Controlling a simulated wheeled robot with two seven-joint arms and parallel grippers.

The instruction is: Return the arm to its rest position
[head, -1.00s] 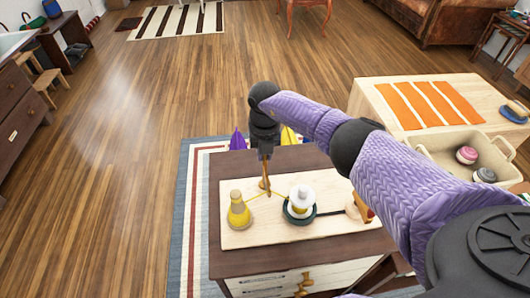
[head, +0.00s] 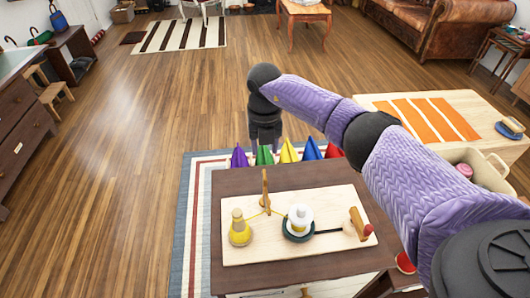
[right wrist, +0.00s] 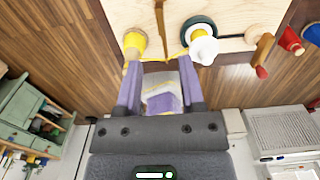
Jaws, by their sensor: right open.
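My right arm comes in from the right in the head view, its purple links reaching over the small brown table. Its gripper (head: 266,148) hangs fingers down beyond the far edge of the pale wooden board (head: 255,246), seemingly above it. In the right wrist view the two purple fingers (right wrist: 160,88) are apart with nothing gripped between them. On the board stand a yellow cone-like piece (head: 239,230), an upright wooden post (head: 265,190) and a white piece in a dark green ring (head: 299,222). My left gripper is not in view.
Several coloured cones, including a green one (head: 264,156), stand behind the brown table (head: 235,184). A pale table with orange stripes (head: 430,118) and a beige tray (head: 488,168) are at the right, partly behind my arm. Open wooden floor lies to the left.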

